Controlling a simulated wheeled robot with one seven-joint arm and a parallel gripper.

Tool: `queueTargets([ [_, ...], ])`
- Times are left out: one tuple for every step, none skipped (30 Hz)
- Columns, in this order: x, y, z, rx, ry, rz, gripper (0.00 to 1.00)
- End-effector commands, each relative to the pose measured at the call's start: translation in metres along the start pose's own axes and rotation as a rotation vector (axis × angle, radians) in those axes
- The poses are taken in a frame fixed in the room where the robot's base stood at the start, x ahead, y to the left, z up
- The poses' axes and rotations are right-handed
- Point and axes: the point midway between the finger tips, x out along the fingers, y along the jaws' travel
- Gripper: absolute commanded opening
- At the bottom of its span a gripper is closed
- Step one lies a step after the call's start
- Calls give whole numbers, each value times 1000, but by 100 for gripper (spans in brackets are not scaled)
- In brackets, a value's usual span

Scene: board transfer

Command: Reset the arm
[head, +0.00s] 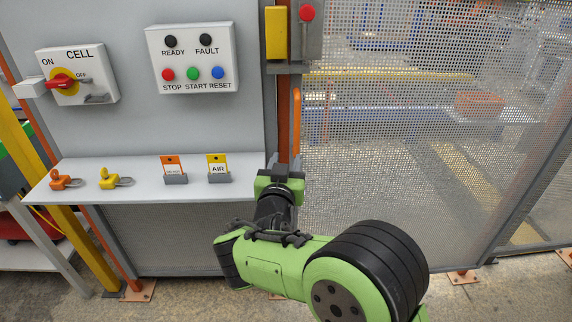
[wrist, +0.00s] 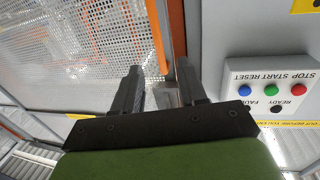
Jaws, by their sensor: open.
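My gripper (head: 283,164) is in front of the post between the grey panel and the mesh fence, just right of the shelf. In the wrist view, my gripper (wrist: 160,70) shows two dark fingers spread apart with nothing between them. The orange door handle (head: 296,122) is just above the gripper in the head view. In the wrist view the orange handle (wrist: 156,35) appears beyond the fingers, close to the gap between them. I cannot tell whether a finger touches it.
The control box (head: 192,60) and CELL switch (head: 78,76) are on the panel at left. The shelf (head: 140,186) bears two padlocks and two tags (head: 173,166). A yellow interlock box (head: 276,33) and red button (head: 307,13) sit above the handle. The mesh fence (head: 400,190) fills the right.

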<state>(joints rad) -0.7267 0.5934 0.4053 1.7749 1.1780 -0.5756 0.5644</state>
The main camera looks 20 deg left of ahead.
Motion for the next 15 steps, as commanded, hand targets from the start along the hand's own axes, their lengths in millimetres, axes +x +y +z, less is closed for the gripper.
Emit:
queueTargets([
  [0, 0, 0, 0, 0, 0, 42],
  [0, 0, 0, 0, 0, 0, 42],
  [0, 1, 0, 0, -1, 1, 42],
  [1, 4, -2, 1, -4, 6, 42],
  [1, 10, -4, 2, -12, 15, 42],
  [1, 23, -9, 4, -29, 36, 42],
  [1, 38, -13, 6, -52, 59, 42],
  [-1, 56, -18, 9, -82, 85, 42],
  [-6, 84, -24, 13, -133, 124, 42],
  [-13, 107, -27, 16, -178, 154, 42],
  [-21, 130, -29, 19, -228, 183, 42],
  [-36, 159, -30, 24, -296, 217, 42],
  [-50, 179, -30, 27, -349, 238, 42],
  [-65, 198, -28, 32, -403, 257, 42],
  [-88, 220, -25, 39, -476, 278, 42],
])
